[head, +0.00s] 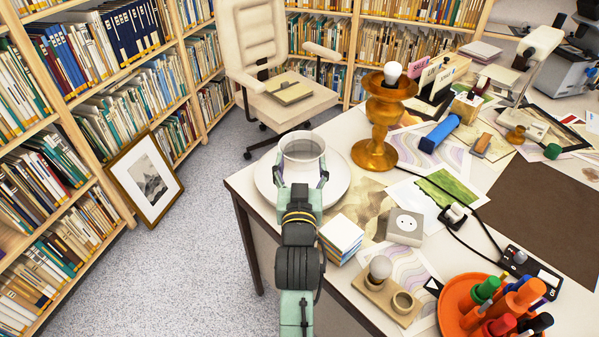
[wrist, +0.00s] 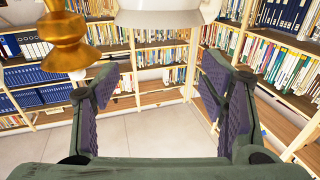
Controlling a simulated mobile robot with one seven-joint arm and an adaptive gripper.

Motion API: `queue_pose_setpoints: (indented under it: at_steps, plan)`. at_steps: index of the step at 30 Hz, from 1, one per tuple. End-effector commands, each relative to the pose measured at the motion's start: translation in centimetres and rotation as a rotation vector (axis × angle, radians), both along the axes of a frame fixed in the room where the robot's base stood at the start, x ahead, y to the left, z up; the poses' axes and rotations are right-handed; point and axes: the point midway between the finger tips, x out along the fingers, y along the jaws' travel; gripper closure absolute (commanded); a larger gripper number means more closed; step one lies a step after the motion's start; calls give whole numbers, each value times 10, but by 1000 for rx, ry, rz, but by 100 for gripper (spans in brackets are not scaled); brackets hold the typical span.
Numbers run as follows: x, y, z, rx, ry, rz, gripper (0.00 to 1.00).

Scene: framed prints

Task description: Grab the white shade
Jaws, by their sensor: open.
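The white shade (head: 302,149) is a short, open-topped round form near the table's left corner. It stands on a wide white disc (head: 340,184), which looks like a plate. My gripper (head: 299,174) is open, with its fingers at the near side of the shade, one toward each side. The head view does not show clearly whether they touch it. In the wrist view, my open gripper (wrist: 160,88) has nothing between its purple pads. A white rounded form at the top edge there, probably the shade (wrist: 165,17), is cut off by the frame.
An amber lamp base (head: 375,154) with a bare bulb stands right of the shade; it also shows in the wrist view (wrist: 62,45). A stack of cards (head: 341,236), a socket box (head: 405,226) and an orange pen holder (head: 455,310) stand nearer. A chair (head: 280,100) is behind.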

Motion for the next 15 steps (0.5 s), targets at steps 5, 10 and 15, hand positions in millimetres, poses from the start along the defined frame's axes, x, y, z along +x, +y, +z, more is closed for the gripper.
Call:
queue_pose_setpoints:
  at_steps: [5,10,15]
  plan:
    - [4,-7,-11,-2,15,-15,35]
    - [14,-7,-13,-3,10,-14,35]
    - [23,-7,-13,-2,10,-13,35]
